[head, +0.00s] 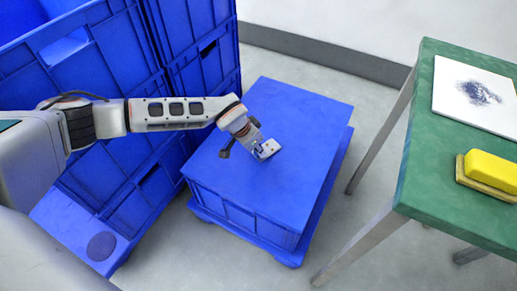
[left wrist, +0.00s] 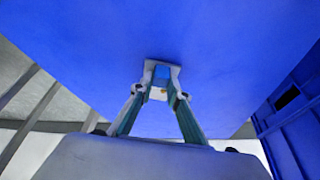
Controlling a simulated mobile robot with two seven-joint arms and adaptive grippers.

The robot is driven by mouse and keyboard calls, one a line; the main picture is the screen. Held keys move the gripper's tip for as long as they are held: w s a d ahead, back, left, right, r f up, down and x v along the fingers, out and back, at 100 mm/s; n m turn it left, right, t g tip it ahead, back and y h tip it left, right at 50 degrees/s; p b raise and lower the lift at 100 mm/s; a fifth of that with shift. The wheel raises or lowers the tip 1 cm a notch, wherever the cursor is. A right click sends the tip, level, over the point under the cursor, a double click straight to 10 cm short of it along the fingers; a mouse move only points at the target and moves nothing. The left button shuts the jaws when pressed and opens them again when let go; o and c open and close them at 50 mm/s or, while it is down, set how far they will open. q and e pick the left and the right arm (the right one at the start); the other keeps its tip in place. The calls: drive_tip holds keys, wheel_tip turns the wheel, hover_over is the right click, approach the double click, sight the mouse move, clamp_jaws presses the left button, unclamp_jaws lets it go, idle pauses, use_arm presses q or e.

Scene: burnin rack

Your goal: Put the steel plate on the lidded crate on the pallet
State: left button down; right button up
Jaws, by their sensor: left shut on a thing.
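A small light-grey steel plate (head: 270,148) is at the tip of my left gripper (head: 258,147), over the middle of the blue lid. The left gripper is shut on it; the fingers hide part of it. The lidded crate (head: 300,115) is blue and stands on a blue pallet (head: 290,259). In the left wrist view, the fingers (left wrist: 160,92) converge on the pale plate (left wrist: 174,70) against the blue lid (left wrist: 80,50). The plate is at or very close to the lid; I cannot tell whether they touch. My right gripper is out of view.
Tall blue crates (head: 110,60) stand close on the left, beside the lidded crate. A green table (head: 430,150) on the right carries a white board (head: 470,100) with a dark smudge and a yellow block (head: 490,170). The rest of the lid is clear.

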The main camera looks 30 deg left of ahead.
use_arm(q)
drive_tip(key=shift+f, duration=0.15)
drive_tip(key=c, duration=1.9)
unclamp_jaws()
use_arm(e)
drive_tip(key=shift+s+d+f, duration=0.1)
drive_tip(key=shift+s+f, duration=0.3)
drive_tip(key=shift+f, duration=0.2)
